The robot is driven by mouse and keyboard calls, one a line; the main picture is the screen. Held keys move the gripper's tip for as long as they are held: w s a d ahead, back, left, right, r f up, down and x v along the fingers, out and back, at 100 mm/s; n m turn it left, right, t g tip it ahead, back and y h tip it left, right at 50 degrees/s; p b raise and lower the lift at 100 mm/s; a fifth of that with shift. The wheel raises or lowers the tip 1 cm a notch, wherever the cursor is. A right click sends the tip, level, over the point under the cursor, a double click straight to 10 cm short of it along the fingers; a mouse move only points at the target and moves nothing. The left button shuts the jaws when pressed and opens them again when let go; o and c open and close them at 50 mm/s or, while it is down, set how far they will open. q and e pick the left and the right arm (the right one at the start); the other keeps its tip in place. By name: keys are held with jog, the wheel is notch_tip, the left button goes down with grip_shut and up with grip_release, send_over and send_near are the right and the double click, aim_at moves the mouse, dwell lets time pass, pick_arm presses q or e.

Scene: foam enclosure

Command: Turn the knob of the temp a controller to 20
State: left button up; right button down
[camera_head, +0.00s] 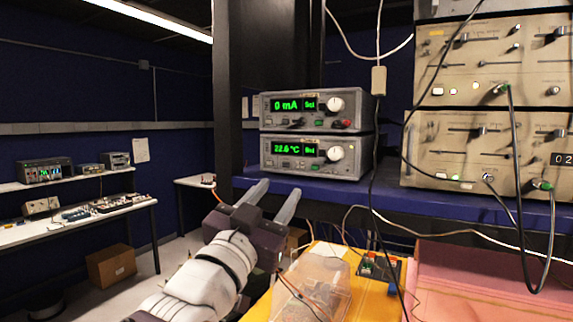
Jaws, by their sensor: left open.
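Two grey controller boxes are stacked on a blue shelf. The lower one, the temperature controller (310,170), shows "22.6 °C" in green, and its white round knob (336,153) is at the right of its display. The upper box (312,122) shows "0 mA" and has a similar white knob (336,104). My left gripper (271,202) is open and empty, with its two grey fingers pointing up toward the shelf edge. It is in front of and below the lower controller, apart from the knob in the picture. My right gripper is out of view.
The blue shelf (395,208) runs across under the controllers. Beige instruments (445,150) with hanging cables stand at the right. A clear cover (318,275) is on a yellow surface (372,302) below, near a pink foam wall (470,285). A dark post (226,95) rises left of the controllers.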

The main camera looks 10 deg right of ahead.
aim_at(334, 156)
pick_arm(q)
jog(key=s+d+r+m+g+h, duration=0.1)
jog(key=s+d+r+m+h, duration=0.15)
jog(key=s+d, duration=0.35)
jog(key=shift+n+h, duration=0.25)
jog(key=shift+n, duration=0.1)
jog(key=w+r+p, duration=0.1)
jog(key=w+d+r+p, duration=0.1)
jog(key=w+p, duration=0.2)
jog(key=w, duration=0.1)
jog(key=shift+w+d+r, duration=0.2)
jog(key=shift+d+r, duration=0.2)
jog(key=shift+w+d+r+p, duration=0.35)
jog(key=shift+w+d+p, duration=0.25)
jog(key=shift+d+p, duration=0.25)
jog(key=shift+d, duration=0.25)
jog(key=shift+w+a, duration=0.1)
jog(key=shift+a, duration=0.1)
jog(key=shift+c, duration=0.2)
jog(key=shift+w+f, duration=0.1)
jog(key=c, duration=0.5)
grip_shut()
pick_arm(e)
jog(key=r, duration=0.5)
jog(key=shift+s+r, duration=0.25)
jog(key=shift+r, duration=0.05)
